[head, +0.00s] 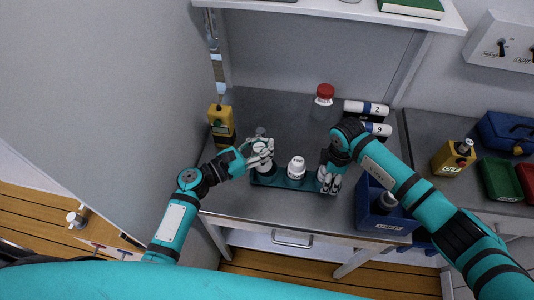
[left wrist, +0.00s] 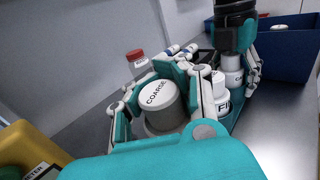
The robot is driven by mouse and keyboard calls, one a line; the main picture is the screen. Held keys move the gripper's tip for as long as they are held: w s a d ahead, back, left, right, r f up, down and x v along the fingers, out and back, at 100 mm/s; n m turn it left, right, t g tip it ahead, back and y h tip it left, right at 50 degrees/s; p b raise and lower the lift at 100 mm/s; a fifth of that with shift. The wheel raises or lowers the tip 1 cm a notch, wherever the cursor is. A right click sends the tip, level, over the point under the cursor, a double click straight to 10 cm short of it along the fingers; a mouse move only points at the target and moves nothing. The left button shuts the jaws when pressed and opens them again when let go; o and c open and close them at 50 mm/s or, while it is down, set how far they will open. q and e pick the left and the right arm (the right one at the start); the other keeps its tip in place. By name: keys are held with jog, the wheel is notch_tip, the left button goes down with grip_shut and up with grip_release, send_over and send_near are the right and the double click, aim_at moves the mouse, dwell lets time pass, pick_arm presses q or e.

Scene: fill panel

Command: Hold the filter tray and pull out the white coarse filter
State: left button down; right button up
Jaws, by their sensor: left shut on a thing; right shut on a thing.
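The teal filter tray (head: 292,184) lies on the grey bench in the head view. The white coarse filter (left wrist: 157,94), its round top marked COARSE, is upright between the fingers of my left gripper (head: 260,155). In the left wrist view the fingers of my left gripper (left wrist: 160,100) close on both sides of it. A white filter (head: 296,168) stands at the tray's middle; its label, partly hidden, begins FI in the left wrist view (left wrist: 220,95). My right gripper (head: 329,180) is shut at the tray's right end, and its fingers hide what they grip.
A yellow device (head: 221,124) stands at left. A blue bin (head: 380,212) is close to my right arm. The bench in front of the tray is clear.

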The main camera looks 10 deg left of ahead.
pick_arm(q)
jog(key=shift+d+r, duration=0.1)
jog(key=shift+r, duration=2.2)
pick_arm(e)
jog(key=shift+s+a, duration=0.15)
jog(key=o, duration=1.4)
notch_tip(320, 180, up, 12)
jog(key=shift+s+f, duration=0.1)
